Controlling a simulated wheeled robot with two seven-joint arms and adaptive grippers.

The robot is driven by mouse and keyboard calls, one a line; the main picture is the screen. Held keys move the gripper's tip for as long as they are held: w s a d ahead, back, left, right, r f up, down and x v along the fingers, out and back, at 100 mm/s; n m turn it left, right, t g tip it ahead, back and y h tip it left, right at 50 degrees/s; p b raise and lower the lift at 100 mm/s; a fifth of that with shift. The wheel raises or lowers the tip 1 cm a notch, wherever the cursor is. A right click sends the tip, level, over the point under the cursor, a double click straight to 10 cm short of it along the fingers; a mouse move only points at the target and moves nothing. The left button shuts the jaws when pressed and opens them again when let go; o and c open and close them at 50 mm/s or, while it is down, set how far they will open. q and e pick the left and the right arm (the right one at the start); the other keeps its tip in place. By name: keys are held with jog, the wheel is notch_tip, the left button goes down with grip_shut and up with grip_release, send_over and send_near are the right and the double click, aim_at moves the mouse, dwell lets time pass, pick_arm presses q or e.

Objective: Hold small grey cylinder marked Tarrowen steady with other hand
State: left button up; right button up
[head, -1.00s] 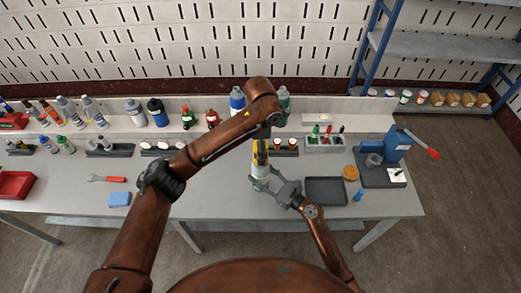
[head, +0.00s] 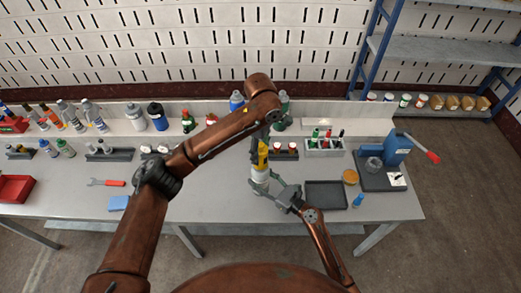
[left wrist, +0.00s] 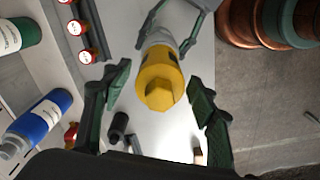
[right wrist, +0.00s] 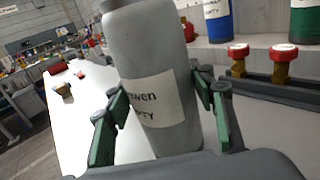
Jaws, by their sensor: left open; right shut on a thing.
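The small grey cylinder (head: 260,186) has a yellow top (head: 263,155) and stands roughly upright over the front part of the bench. My right gripper (head: 268,188) is shut on the cylinder's grey body, with one finger on each side. My left gripper (left wrist: 160,95) is open above the cylinder. In the left wrist view the yellow top (left wrist: 159,85) lies between its spread fingers, with gaps on both sides. I cannot tell whether the cylinder's base touches the bench.
A dark tray (head: 325,207) and an orange round thing (head: 350,177) lie to the right, before a blue press (head: 397,149). A rack with red-capped items (head: 285,149) is behind. Several bottles line the back.

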pick_arm(q)
jog(key=shift+m, duration=0.4)
jog(key=m, duration=0.3)
jog(key=shift+m, duration=1.3)
jog(key=m, duration=0.2)
jog(key=shift+m, duration=0.4)
jog(key=m, duration=0.3)
